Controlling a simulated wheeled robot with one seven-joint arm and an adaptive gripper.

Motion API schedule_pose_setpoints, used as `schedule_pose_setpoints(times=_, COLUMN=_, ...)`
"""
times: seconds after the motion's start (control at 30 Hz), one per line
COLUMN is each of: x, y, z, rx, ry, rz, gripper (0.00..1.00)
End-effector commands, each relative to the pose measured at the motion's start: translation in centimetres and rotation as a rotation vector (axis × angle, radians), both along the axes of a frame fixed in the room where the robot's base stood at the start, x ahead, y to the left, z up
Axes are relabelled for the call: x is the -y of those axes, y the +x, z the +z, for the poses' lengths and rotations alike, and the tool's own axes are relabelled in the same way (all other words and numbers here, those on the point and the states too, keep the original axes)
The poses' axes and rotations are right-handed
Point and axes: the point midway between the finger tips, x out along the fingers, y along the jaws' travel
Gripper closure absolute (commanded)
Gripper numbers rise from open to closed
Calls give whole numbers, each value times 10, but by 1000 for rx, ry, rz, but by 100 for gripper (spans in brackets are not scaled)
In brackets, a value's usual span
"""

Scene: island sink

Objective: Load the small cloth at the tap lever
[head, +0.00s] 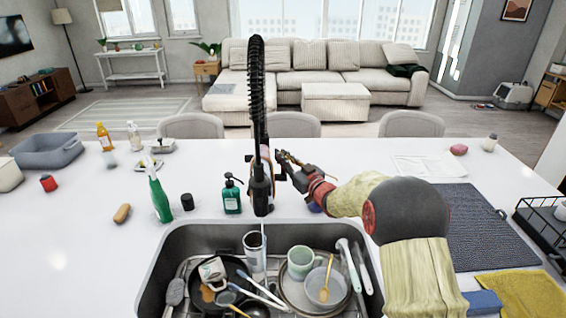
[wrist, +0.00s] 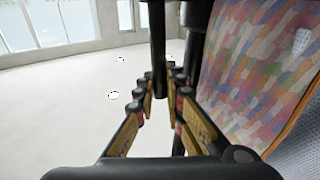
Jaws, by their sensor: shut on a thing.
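The tall black tap (head: 258,120) with a coiled spring neck stands behind the sink. My gripper (head: 284,160) is at the tap's right side, at the height of its body. In the wrist view its fingers (wrist: 163,80) are closed in on a slim black upright part, which looks like the tap lever (wrist: 158,45). A multicoloured patterned cloth (wrist: 243,70) with an orange edge fills the right of the wrist view, beside the fingers. In the head view only a small pale pink patch shows at the tap, and I cannot tell how the cloth is held there.
The sink (head: 200,240) holds dishes, a glass (head: 254,252) and utensils. A thin pale line, perhaps water, runs from the tap to the glass. A green soap pump (head: 232,194) and a green spray bottle (head: 158,192) stand left of the tap.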

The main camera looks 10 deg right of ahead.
Motion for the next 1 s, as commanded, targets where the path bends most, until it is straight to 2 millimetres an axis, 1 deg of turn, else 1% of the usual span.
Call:
schedule_pose_setpoints(times=0.03, x=0, y=-2, z=-4, rx=14, ry=-2, rz=-1, gripper=100)
schedule_pose_setpoints(times=0.23, x=0, y=-5, z=-2, rx=44, ry=-9, rz=-1, gripper=100)
schedule_pose_setpoints(times=0.53, x=0, y=-5, z=-1, rx=45, ry=-8, rz=-1, gripper=100)
schedule_pose_setpoints(times=0.57, x=0, y=-5, z=-1, rx=44, ry=-9, rz=-1, gripper=88)
schedule_pose_setpoints(times=0.6, x=0, y=-5, z=-1, rx=44, ry=-9, rz=-1, gripper=85)
schedule_pose_setpoints(times=0.87, x=-1, y=-5, z=0, rx=45, ry=-8, rz=-1, gripper=71)
schedule_pose_setpoints(times=1.0, x=-1, y=-5, z=0, rx=45, ry=-8, rz=-1, gripper=71)
